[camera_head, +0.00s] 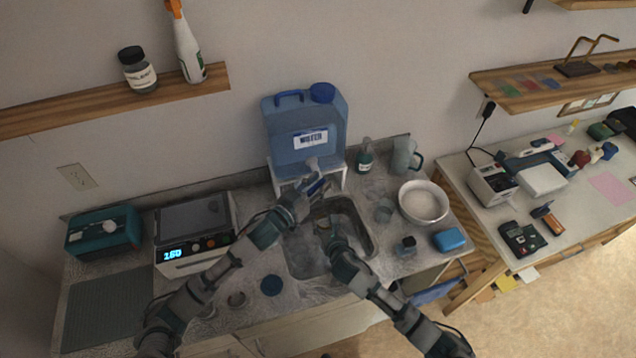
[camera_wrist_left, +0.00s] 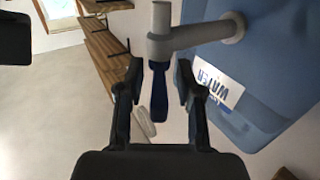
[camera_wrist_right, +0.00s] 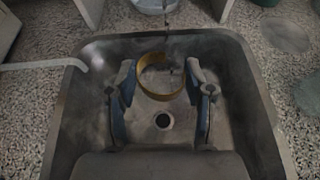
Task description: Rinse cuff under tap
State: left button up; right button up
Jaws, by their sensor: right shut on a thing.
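The cuff (camera_wrist_right: 160,77) is a brass-coloured open ring. It sits between the fingertips of my right gripper (camera_wrist_right: 162,78), which is shut on it above the sink (camera_wrist_right: 235,60) and its drain. In the head view my right gripper (camera_head: 326,228) is over the basin; the cuff is too small there to make out. The grey tap (camera_wrist_left: 190,38) comes out of the blue water container (camera_head: 305,128) and has a blue lever (camera_wrist_left: 159,92). My left gripper (camera_wrist_left: 158,82) is open, its fingers on either side of the lever with gaps. A thin dark streak shows above the cuff; I cannot tell whether it is water.
A white bowl (camera_head: 423,203), a blue sponge (camera_head: 449,239) and a grey jug (camera_head: 404,156) stand right of the sink. A bottle (camera_head: 365,160) stands behind.

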pick_arm(q)
grip_shut()
jog(key=shift+m, duration=0.3)
jog(key=shift+w+a+r+m+g+h, duration=0.1)
jog(key=shift+w+a+m+g+h, duration=0.05)
jog(key=shift+m+g+h, duration=0.95)
jog(key=shift+w+a+r+m+g+h, duration=0.15)
jog(key=shift+m+g+h, duration=0.65)
jog(key=shift+g, duration=0.5)
jog(key=shift+w+a+f+m+g+h, duration=0.1)
jog(key=shift+w+m+g+h, duration=0.05)
jog(key=shift+m+g+h, duration=0.95)
jog(key=shift+g, duration=0.4)
